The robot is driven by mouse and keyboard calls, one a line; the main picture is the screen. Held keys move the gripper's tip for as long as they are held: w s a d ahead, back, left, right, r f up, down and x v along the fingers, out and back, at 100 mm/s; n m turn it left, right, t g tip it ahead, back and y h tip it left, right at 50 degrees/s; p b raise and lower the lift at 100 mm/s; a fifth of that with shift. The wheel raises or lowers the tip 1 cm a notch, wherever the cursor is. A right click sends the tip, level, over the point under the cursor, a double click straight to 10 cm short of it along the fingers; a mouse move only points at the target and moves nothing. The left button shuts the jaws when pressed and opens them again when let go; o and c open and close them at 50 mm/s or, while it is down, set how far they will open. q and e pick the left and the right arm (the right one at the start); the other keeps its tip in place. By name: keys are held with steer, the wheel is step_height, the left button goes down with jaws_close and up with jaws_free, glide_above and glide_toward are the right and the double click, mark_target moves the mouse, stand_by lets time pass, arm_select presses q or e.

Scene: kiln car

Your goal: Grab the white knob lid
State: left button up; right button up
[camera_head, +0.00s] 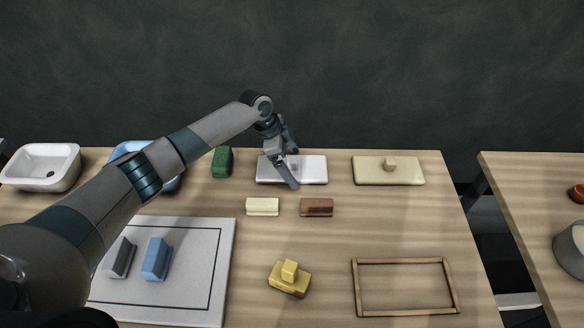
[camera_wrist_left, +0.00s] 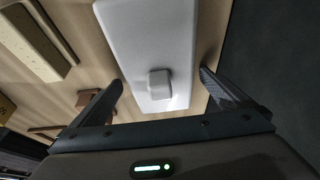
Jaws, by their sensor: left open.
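The white knob lid (camera_head: 313,171) is a flat white slab lying on the table near its back edge, with a small square knob on top. In the left wrist view the lid (camera_wrist_left: 135,40) and its white knob (camera_wrist_left: 159,84) show clearly. My left gripper (camera_head: 291,169) is above the lid and partly hides its knob in the head view. In the left wrist view my left gripper (camera_wrist_left: 160,92) is open, with one finger on each side of the knob and nothing held. Contact with the lid cannot be told. My right gripper is not in view.
A beige knobbed lid (camera_head: 375,174) lies right of the white one. A green block (camera_head: 222,162) stands left. Cream (camera_head: 262,207) and brown (camera_head: 316,207) blocks lie in front. A yellow knobbed piece (camera_head: 289,283), a wooden frame (camera_head: 356,290) and a grey board (camera_head: 225,262) are nearer.

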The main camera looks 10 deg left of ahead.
mark_target(296, 159)
arm_select(q)
steer(key=c, duration=1.7)
steer(key=shift+r, duration=0.1)
steer(key=shift+w+r, duration=0.1)
